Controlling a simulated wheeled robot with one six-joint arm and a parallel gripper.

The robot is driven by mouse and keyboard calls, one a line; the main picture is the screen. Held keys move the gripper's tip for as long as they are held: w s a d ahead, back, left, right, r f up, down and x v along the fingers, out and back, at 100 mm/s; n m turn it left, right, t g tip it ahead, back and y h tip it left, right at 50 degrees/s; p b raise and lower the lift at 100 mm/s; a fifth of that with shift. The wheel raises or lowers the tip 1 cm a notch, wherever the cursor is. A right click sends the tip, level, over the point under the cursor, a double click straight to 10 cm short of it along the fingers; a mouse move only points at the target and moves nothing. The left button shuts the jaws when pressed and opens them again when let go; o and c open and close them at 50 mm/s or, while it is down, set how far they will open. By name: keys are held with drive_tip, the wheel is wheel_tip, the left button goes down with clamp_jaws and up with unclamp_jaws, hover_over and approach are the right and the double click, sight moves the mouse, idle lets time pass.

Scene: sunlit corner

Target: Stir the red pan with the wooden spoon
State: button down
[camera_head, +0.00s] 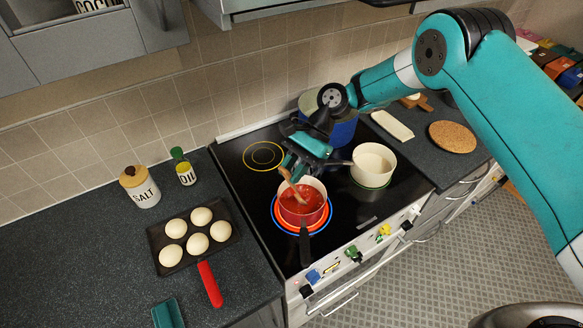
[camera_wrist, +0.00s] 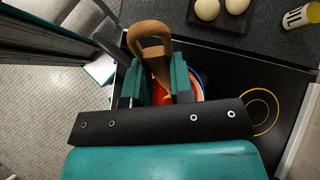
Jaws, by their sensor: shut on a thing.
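The red pan (camera_head: 310,213) stands on a front burner ringed in red and blue, with its black handle toward the stove's front edge. Red contents show inside it. My gripper (camera_head: 295,171) is over the pan, shut on the wooden spoon (camera_head: 291,183), whose lower end reaches into the red contents. In the wrist view the wooden spoon (camera_wrist: 151,42) sits between the two teal fingers of my gripper (camera_wrist: 158,82), and part of the red pan (camera_wrist: 198,88) shows behind. The spoon's tip is hidden there.
A cream pot (camera_head: 373,163) stands just right of the pan, and a blue pot (camera_head: 342,131) stands behind, close to my arm. A tray with several pale round buns (camera_head: 197,243) lies on the left counter, near the salt jar (camera_head: 140,190) and oil bottle (camera_head: 185,172).

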drive_tip(key=shift+s+a+r, duration=0.2)
drive_tip(key=shift+s+r, duration=0.25)
drive_tip(key=shift+r, duration=0.8)
drive_tip(key=shift+s+a+r, duration=0.25)
drive_tip(key=shift+s+r, duration=0.25)
drive_tip(key=shift+r, duration=0.8)
drive_tip(key=shift+s+a+r, duration=0.2)
drive_tip(key=shift+s+r, duration=0.25)
drive_tip(key=shift+r, duration=0.8)
